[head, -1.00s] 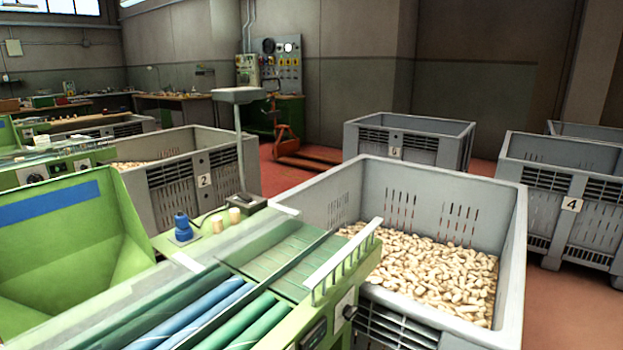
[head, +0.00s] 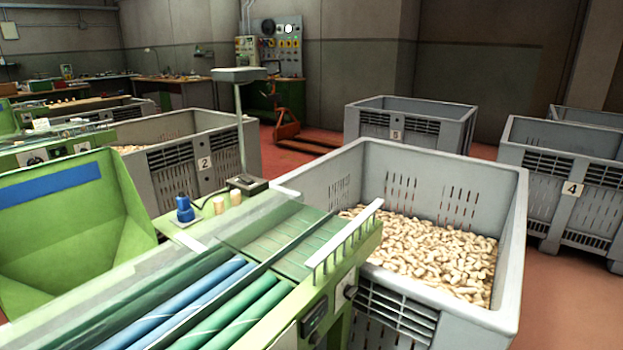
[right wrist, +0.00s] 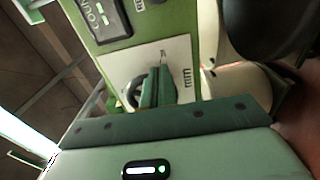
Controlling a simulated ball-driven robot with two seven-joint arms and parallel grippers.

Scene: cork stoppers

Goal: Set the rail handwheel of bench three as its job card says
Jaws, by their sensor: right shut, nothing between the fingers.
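The rail handwheel is a small dark wheel on a white plate on the green bench's right side face. In the head view the handwheel (head: 350,291) shows small, below the end of the white rail (head: 345,235). In the right wrist view the handwheel (right wrist: 136,92) is close, on the plate (right wrist: 187,82) marked "mm". My right gripper (right wrist: 158,88) is shut and empty, its green fingers in front of the wheel and hiding part of it. Whether they touch it I cannot tell. The scale reading is not legible. No job card is readable. My left gripper is in neither current view.
A counter (right wrist: 103,18) sits beside the plate; its dark box (head: 314,317) shows in the head view. A grey bin of corks (head: 430,245) stands close right of the bench. A blue bottle (head: 185,209) and two corks stand on the bench top. Red floor lies at far right.

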